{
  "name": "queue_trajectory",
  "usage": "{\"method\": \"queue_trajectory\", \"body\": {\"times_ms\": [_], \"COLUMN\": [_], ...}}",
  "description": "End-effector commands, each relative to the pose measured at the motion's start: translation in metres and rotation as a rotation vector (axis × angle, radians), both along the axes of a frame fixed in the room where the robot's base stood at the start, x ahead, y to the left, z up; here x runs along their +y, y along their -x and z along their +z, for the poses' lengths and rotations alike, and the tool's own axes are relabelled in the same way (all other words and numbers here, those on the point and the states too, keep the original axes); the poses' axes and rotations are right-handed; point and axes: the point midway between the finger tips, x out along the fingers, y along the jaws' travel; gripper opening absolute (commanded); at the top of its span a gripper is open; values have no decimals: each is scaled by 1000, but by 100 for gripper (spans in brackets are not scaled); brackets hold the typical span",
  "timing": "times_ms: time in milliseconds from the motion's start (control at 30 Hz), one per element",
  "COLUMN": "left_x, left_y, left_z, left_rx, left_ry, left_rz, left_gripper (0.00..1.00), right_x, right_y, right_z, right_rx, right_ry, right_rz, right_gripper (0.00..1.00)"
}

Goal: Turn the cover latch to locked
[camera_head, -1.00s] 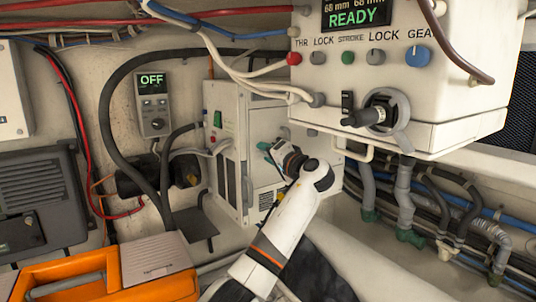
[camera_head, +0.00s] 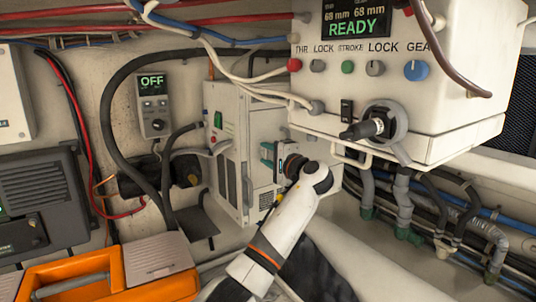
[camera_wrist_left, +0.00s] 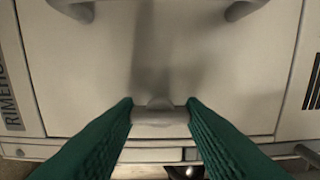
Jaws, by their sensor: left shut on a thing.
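The white cabinet (camera_head: 229,146) stands low against the hull. Its cover panel (camera_wrist_left: 228,75) fills much of the left wrist view. A small pale grey latch (camera_wrist_left: 160,118) with a rounded hub sits near the panel's lower edge. Its bar lies level in that view. My left gripper (camera_wrist_left: 160,104) is shut on it, with one green ribbed finger at each end of the bar. In the head view my left gripper (camera_head: 268,157) is at the cabinet's front face, and it and my arm hide the latch there.
A white control box (camera_head: 330,100) with knobs and a black-handled lever (camera_head: 368,128) overhangs on the right. An orange case (camera_head: 130,276) stands at the lower left. Hoses and pipes (camera_head: 400,200) run below the box.

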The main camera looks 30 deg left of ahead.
Motion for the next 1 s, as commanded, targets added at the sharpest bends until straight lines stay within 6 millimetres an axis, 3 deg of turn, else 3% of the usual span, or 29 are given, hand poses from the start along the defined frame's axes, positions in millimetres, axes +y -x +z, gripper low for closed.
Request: {"method": "queue_trajectory", "body": {"times_ms": [333, 367, 500, 800, 1000], "left_x": [-1, -1, -1, -2, -26], "left_y": [0, 0, 0, 0, 10], "left_z": [1, 1, 1, -1, -6], "left_rx": [2, 2, 2, 1, -2], "left_ry": [-4, -4, -3, -2, 1], "left_rz": [-3, -3, -2, -1, -5], "left_gripper": [14, 38, 58, 58, 58], "right_x": [0, 0, 0, 0, 0], "right_y": [0, 0, 0, 0, 0], "right_z": [0, 0, 0, -2, -22], "right_rx": [0, 0, 0, 0, 0], "right_ry": [0, 0, 0, 0, 0], "right_rz": [0, 0, 0, 0, 0], "right_gripper": [0, 0, 0, 0, 0]}}
